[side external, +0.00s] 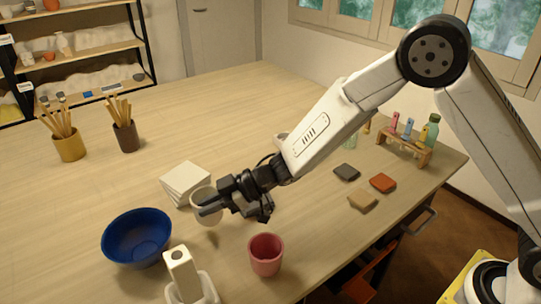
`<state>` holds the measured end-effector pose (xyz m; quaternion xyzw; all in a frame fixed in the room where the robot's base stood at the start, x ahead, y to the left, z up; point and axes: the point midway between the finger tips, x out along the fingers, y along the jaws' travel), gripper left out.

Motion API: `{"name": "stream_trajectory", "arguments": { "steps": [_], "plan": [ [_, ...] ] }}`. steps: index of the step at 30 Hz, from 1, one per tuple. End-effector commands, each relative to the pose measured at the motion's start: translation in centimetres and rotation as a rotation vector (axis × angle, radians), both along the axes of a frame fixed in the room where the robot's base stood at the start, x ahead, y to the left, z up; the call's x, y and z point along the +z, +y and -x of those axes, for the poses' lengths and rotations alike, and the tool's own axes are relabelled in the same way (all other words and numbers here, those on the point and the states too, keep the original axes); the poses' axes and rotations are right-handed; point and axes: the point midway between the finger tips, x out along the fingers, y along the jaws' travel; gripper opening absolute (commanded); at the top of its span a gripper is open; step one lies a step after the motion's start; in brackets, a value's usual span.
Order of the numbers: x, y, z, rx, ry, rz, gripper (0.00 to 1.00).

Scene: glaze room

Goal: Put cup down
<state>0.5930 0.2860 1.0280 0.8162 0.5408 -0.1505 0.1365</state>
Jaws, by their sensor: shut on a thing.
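A pale off-white cup (208,217) is in my gripper (209,204), which is shut on it. The dark fingers cross the cup and hide part of it. From this single view I cannot tell whether its base touches the table (110,185). A pink cup (265,260) stands upright on the table, in front and to the right of my gripper, apart from it.
A blue bowl (137,237) lies left of my gripper. A stack of white tiles (186,180) is just behind the held cup. A white holder (192,286) stands at the front edge. Brush pots (69,147) stand at left; glaze samples (346,172) lie at right.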

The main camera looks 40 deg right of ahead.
Motion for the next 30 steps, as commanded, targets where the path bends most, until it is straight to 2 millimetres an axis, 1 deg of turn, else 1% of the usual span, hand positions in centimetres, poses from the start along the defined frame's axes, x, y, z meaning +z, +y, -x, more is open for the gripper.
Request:
{"name": "stream_trajectory", "arguments": {
  "steps": [1, 4, 9, 22, 23, 24, 26, 30],
  "plan": [
    [-0.7, 0.0, 0.1, 0.001, 0.003, 0.001, 0.00],
    [-1.8, 0.0, 0.1, 0.000, 0.004, 0.001, 0.00],
    [-2.8, 0.0, 0.0, 0.000, 0.000, 0.000, 0.00],
    [-3.2, 0.0, 0.0, 0.000, 0.000, 0.000, 0.00],
    [-3.2, 0.0, 0.1, 0.000, 0.000, 0.001, 0.21],
    [-3.2, 0.0, 0.1, 0.000, 0.000, 0.000, 0.34],
    [-3.2, 0.0, 0.1, 0.000, 0.000, 0.001, 0.53],
    [-3.2, 0.0, 0.1, 0.000, 0.000, 0.001, 0.53]
  ]
}}
